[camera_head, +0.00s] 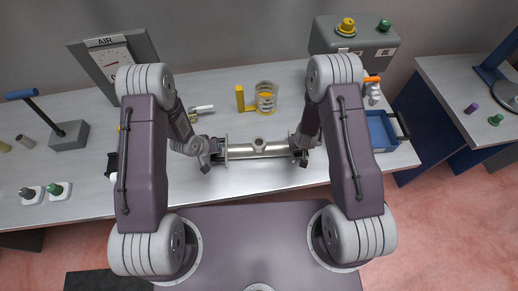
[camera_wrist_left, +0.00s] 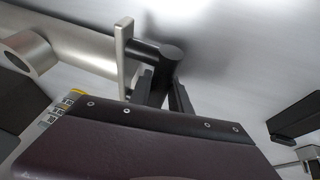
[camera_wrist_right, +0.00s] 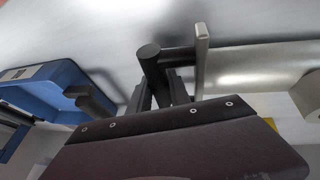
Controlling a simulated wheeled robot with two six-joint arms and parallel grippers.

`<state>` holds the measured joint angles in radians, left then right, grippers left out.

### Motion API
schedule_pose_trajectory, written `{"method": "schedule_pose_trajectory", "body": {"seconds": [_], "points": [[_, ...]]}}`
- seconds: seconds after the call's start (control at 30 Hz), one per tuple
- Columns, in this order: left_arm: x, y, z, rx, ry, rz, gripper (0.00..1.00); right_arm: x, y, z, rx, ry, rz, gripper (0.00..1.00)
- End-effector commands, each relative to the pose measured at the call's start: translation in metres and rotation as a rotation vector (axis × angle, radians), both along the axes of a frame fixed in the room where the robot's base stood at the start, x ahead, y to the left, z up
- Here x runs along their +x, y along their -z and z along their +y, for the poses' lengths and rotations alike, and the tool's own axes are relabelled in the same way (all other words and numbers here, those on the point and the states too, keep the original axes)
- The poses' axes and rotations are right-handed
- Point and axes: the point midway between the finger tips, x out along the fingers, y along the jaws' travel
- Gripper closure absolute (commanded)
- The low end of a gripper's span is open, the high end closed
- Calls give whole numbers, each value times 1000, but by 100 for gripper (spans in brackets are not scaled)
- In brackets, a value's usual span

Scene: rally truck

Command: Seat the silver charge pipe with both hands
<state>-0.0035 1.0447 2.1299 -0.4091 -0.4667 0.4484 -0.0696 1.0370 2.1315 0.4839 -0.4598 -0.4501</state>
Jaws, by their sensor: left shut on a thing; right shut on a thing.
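The silver charge pipe (camera_head: 240,151) lies level across the middle of the table in the head view, with a round port on top near its middle. It has a flat end plate and a dark handle at each end. My left gripper (camera_head: 207,156) is shut on the dark handle (camera_wrist_left: 160,52) at the pipe's left end. My right gripper (camera_head: 302,154) is shut on the dark handle (camera_wrist_right: 152,58) at its right end. The silver pipe body also shows in the right wrist view (camera_wrist_right: 255,68). I cannot tell whether the pipe touches the table.
A blue bin (camera_head: 382,130) is at the right.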

Motion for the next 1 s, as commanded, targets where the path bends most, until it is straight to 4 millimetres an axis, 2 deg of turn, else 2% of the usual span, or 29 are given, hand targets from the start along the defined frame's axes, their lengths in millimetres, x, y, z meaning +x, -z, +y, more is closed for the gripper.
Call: {"method": "schedule_pose_trajectory", "body": {"seconds": [0.77,1.0], "points": [[0,0,0,0,0,-1,100,1,-1,0,0,-1,-3,100],[1,-11,0,-1,1,-2,100,1,-11,0,0,-1,-4,100]]}}
